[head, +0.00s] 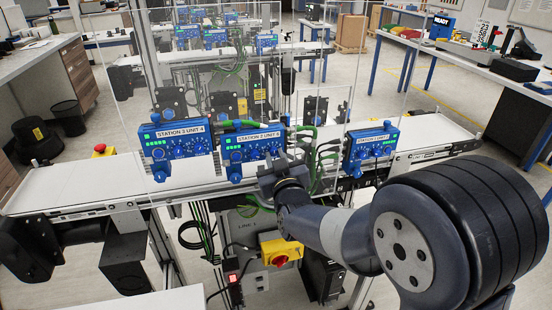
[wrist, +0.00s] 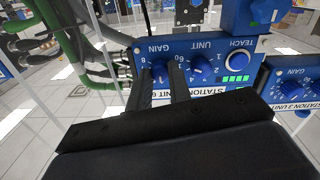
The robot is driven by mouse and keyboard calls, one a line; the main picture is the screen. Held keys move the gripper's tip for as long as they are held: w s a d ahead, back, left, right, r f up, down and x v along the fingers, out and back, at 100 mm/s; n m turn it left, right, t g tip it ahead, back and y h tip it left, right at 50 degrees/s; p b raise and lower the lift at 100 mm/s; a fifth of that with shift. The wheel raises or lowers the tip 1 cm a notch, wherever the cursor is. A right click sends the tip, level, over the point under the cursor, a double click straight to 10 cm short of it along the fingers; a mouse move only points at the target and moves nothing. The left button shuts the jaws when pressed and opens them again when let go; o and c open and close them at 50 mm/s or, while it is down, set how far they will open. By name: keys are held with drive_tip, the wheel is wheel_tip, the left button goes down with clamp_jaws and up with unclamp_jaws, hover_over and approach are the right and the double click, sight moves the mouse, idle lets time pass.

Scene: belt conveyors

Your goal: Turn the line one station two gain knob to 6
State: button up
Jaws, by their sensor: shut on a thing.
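The station two box (head: 254,149), blue and labelled "STATION 2 UNIT 6", is the middle of three boxes along the near conveyor in the head view. It also shows upside down in the wrist view (wrist: 215,82), with its GAIN knob (wrist: 159,69) and UNIT knob (wrist: 199,70) side by side. My gripper (head: 281,168) is at the lower right of this box. In the wrist view my gripper's fingers (wrist: 163,78) are shut on the gain knob, one on each side. The fingers partly cover the knob and its scale, and its exact setting cannot be read.
The station three box (head: 176,146) is to the left and the station one box (head: 371,147) to the right. Green cables (head: 304,135) run beside the station two box. A yellow-and-red switch (head: 281,253) is below. The white belt (head: 75,183) is bare at the left.

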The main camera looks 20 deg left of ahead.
clamp_jaws()
drive_tip(key=shift+f+m+b, duration=0.1)
drive_tip(key=shift+m+b, duration=0.3)
drive_tip(key=shift+b, duration=0.3)
drive_tip(key=shift+f+m+b, duration=0.1)
drive_tip(key=shift+m+b, duration=0.4)
drive_tip(key=shift+b, duration=0.55)
drive_tip(key=m+b, duration=0.2)
drive_tip(key=b, duration=0.2)
drive_tip(key=shift+f, duration=0.1)
drive_tip(key=m+b, duration=0.4)
drive_tip(key=shift+r+m+g+b, duration=0.15)
drive_tip(key=shift+r+m+b, duration=0.05)
drive_tip(key=shift+m+b, duration=0.7)
drive_tip(key=shift+r+m+g+b, duration=0.15)
drive_tip(key=shift+r+m+b, duration=0.05)
drive_tip(key=shift+m+b, duration=0.7)
